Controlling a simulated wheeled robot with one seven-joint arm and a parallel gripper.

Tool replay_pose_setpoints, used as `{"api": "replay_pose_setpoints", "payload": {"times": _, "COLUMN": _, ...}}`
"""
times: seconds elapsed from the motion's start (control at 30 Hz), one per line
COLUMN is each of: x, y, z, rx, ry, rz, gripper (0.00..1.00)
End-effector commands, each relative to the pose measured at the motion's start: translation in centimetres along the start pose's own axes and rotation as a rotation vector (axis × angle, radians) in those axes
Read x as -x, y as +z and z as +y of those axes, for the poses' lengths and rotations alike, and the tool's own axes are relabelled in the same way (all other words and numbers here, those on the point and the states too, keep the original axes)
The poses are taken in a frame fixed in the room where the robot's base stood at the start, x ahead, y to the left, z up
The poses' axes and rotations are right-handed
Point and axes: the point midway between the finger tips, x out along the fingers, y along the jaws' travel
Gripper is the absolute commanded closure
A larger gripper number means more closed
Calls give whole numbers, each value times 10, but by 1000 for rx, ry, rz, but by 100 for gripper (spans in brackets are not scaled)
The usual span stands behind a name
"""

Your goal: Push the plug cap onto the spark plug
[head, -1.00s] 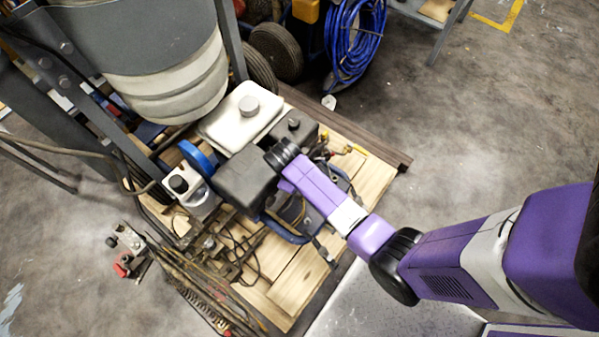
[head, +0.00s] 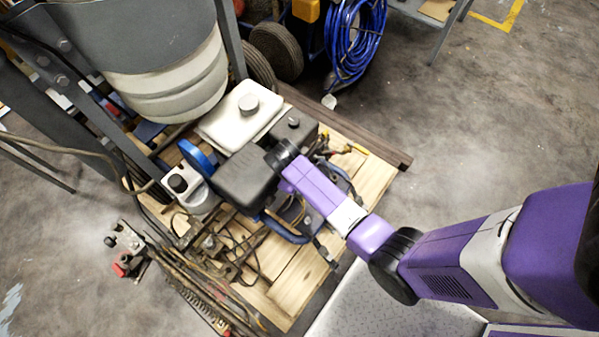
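The line striper's engine stands on a wooden deck, with a white tank (head: 238,116) and a black box-shaped cover (head: 245,178). My purple arm reaches in from the right, and its black end (head: 283,155) is over the engine beside the black cover. The fingers of my gripper are not visible, being hidden behind the wrist or among the engine parts. I cannot make out the spark plug or the plug cap in this view; the area beneath my wrist is covered.
A blue round part (head: 197,157) and a white pump body (head: 190,188) sit left of the engine. A blue tube frame (head: 285,233) runs below my arm. Rods and cables lie at the lower left. A large white bucket (head: 165,85) stands behind. Open floor lies to the right.

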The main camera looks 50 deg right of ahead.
Motion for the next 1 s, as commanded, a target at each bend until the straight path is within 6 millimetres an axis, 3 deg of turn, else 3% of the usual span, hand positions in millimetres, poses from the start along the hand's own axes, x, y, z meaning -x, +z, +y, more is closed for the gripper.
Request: {"api": "replay_pose_setpoints", "payload": {"times": 1.0, "x": -8, "y": 0, "z": -2, "rx": 0, "ry": 0, "rz": 0, "gripper": 100}}
